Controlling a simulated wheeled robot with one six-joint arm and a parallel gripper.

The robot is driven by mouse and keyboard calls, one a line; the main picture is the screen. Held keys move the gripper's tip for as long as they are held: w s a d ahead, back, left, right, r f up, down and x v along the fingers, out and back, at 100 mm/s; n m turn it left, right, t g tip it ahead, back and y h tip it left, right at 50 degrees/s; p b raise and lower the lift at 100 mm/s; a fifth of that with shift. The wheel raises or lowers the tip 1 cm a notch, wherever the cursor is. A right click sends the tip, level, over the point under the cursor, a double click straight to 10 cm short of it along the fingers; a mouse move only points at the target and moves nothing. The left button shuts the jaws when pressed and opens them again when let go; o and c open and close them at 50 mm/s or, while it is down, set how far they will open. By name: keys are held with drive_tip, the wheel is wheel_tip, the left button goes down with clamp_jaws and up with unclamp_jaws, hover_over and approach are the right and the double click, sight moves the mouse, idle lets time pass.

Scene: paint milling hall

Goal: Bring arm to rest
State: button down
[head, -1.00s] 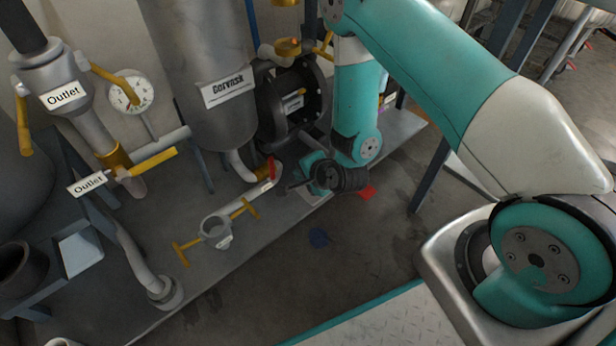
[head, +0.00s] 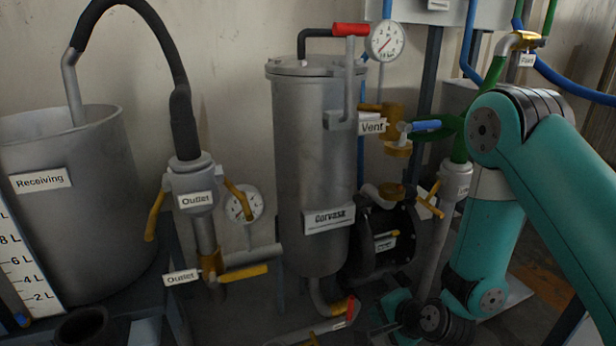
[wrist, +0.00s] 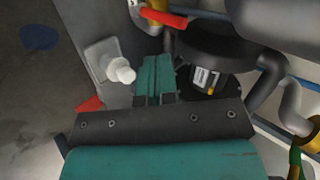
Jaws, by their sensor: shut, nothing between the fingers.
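My teal arm enters the head view from the right edge, bends at a high elbow and hangs down to the wrist at the lower right. In the wrist view my gripper (wrist: 155,70) shows two teal fingers side by side, closed together and empty. A white fitting on a grey plate (wrist: 103,62) lies left of the fingers, and the black pump (wrist: 208,75) is to their right. I cannot tell the exact gap to either.
A grey filter vessel (head: 315,170) labelled Corvask stands left of my arm. A receiving tank (head: 70,210), outlet valves (head: 190,200) and a gauge (head: 387,41) stand around it. Green and blue hoses run behind my elbow. Open floor (wrist: 35,90) shows left in the wrist view.

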drive_tip(key=s+a+r+n+g+y+p, duration=0.1)
drive_tip(key=s+a+r+n+p, duration=0.15)
drive_tip(key=r, duration=0.45)
drive_tip(key=s+a+r+n+g+p, duration=0.1)
drive_tip(key=r+n+g, duration=0.1)
drive_tip(key=r+n, duration=0.35)
drive_tip(key=s+a+r+n+g+y+p, duration=0.1)
drive_tip(key=s+a+r, duration=0.1)
drive_tip(key=r, duration=0.7)
drive_tip(key=s+d+r+n+g+h+p, duration=0.25)
drive_tip(key=s+r+n+g+p, duration=0.25)
drive_tip(key=s+r+n, duration=0.85)
drive_tip(key=s+r+m+p, duration=0.3)
drive_tip(key=r+p, duration=3.4)
drive_tip(key=r, duration=0.3)
drive_tip(key=shift+d+r, duration=0.25)
drive_tip(key=shift+d, duration=0.1)
drive_tip(key=shift+s+m, duration=0.1)
drive_tip(key=shift+m, duration=0.15)
